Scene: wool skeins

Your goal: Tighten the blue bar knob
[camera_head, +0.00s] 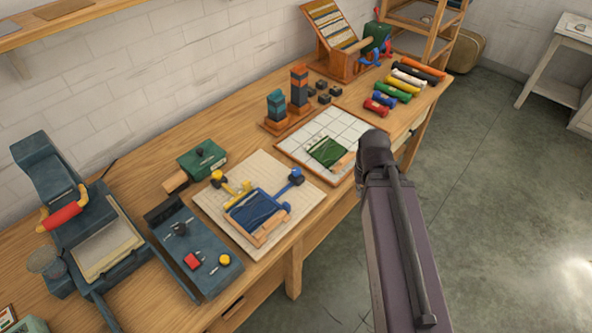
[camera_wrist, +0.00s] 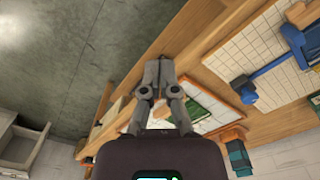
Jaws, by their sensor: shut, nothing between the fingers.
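A blue knob (camera_head: 296,176) sits at the end of a blue bar at the right back corner of a blue screen frame (camera_head: 256,213) on a pale mat. It also shows as a blue knob (camera_wrist: 244,92) on a blue bar in the wrist view, right of my gripper. I cannot tell how tight it is. My gripper (camera_wrist: 160,62) has its fingers together and empty, near the table's front edge and apart from the knob. In the head view my arm hides the fingers.
A yellow knob (camera_head: 217,177) on a yellow bar stands left of the blue one. A dark tray (camera_head: 195,245) holds small knobs. A white gridded board (camera_head: 325,140) carries a green screen (camera_head: 328,151). Coloured rolls (camera_head: 401,85) lie further right. Floor in front is clear.

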